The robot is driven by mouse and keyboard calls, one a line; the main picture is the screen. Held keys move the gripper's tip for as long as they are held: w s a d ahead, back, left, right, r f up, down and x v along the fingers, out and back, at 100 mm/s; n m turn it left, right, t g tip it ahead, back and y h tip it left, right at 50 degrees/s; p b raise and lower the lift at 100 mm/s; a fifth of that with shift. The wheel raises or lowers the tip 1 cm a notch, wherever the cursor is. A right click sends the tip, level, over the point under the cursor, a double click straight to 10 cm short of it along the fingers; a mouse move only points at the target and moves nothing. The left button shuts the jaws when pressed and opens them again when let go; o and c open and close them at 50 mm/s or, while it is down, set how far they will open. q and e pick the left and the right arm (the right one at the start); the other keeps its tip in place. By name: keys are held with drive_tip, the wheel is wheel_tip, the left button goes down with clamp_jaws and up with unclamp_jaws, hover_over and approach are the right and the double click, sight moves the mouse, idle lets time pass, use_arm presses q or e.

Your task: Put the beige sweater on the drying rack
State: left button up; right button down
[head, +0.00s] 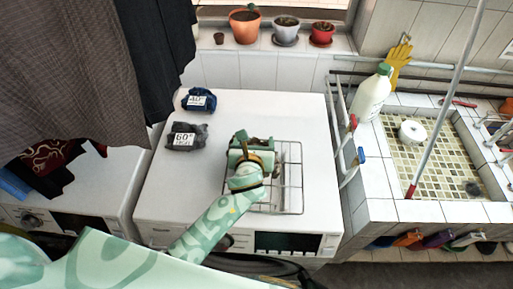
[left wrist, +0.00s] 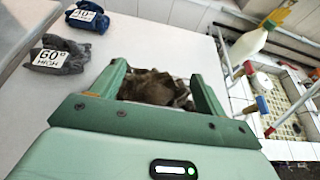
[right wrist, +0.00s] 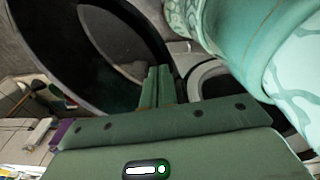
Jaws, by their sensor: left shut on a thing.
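The beige sweater (left wrist: 152,88) shows as a crumpled brownish bundle between the fingers of my left gripper (left wrist: 160,84) in the left wrist view. The left gripper is shut on it. In the head view my left gripper (head: 252,146) is over the left part of the wire drying rack (head: 292,180), which lies on the white machine top. The gripper hides most of the sweater there, and I cannot tell whether the sweater touches the rack. My right gripper (right wrist: 158,88) shows only in the right wrist view, fingers together and empty, near a dark round opening.
A navy bundle (head: 198,99) and a grey bundle labelled 60° (head: 186,136) lie on the machine top (head: 240,105). Dark clothes (head: 95,60) hang at the upper left. A white bottle (head: 372,95) stands by the tiled sink at right. Flower pots line the back ledge.

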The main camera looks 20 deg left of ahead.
sight(255, 143)
use_arm(q)
drive_tip(key=f, duration=0.1)
drive_tip(key=w+f, duration=0.2)
drive_tip(key=shift+a+b, duration=0.25)
drive_tip(key=shift+b, duration=0.1)
drive_tip(key=shift+w+f, duration=0.35)
drive_tip(key=shift+f, duration=0.15)
drive_tip(key=f, duration=0.1)
drive_tip(key=f+b, duration=0.1)
drive_tip(key=f, duration=0.1)
drive_tip(key=shift+w+f, duration=0.3)
drive_tip(key=shift+s+r, duration=0.1)
drive_tip(key=o, duration=1.7)
drive_tip(key=shift+f, duration=0.2)
